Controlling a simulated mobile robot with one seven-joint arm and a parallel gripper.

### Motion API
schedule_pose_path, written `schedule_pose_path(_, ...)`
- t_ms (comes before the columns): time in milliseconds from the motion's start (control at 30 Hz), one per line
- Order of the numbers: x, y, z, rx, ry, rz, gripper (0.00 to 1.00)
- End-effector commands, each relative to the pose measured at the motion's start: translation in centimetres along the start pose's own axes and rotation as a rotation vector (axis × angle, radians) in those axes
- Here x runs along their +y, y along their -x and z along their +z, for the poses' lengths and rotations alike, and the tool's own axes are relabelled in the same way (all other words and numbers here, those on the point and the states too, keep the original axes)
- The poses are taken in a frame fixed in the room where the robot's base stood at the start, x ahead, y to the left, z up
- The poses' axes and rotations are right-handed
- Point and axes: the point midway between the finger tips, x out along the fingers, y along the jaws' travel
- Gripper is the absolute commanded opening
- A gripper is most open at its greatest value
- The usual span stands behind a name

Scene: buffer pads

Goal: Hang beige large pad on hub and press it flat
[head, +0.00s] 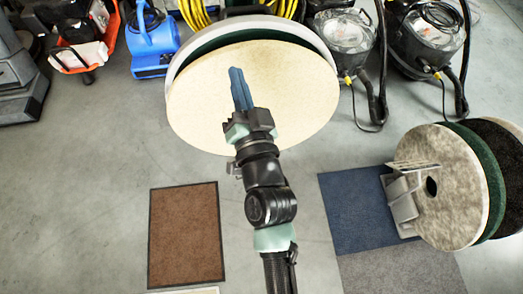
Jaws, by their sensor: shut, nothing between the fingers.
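The beige large pad (300,95) is a pale round disc at the top centre of the head view, facing me. A dark green layer (225,40) and a grey round rim (310,33) show behind its upper edge. The hub is hidden behind the pad and my arm. My gripper (238,80) is shut, its blue fingers together, in front of the pad near its middle. Whether the fingertips touch the pad I cannot tell. The pad's lower edge sits slightly below the rim, and part of its face is covered by my gripper and wrist.
A holder (402,205) with several round pads, a mottled beige one (455,205) in front, stands at the right. A brown mat (186,235) and a blue mat (345,210) lie on the grey floor. Vacuums (345,45) and a blue blower (152,40) line the back.

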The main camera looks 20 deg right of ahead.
Motion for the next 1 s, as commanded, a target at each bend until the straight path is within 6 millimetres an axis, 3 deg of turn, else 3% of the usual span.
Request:
schedule_pose_path(33,3.8,1.3,4.0,-0.018,-0.033,0.042,0.00)
schedule_pose_path(100,6.8,2.7,6.9,-0.034,-0.075,0.087,0.00)
schedule_pose_path(200,10.0,4.4,10.1,-0.049,-0.122,0.141,0.00)
schedule_pose_path(300,12.0,5.6,11.9,-0.057,-0.153,0.177,0.00)
schedule_pose_path(433,13.0,6.1,12.7,-0.060,-0.171,0.197,0.00)
schedule_pose_path(567,13.1,5.3,12.7,-0.059,-0.173,0.199,0.00)
schedule_pose_path(1000,14.2,-0.6,13.1,-0.060,-0.170,0.197,0.00)
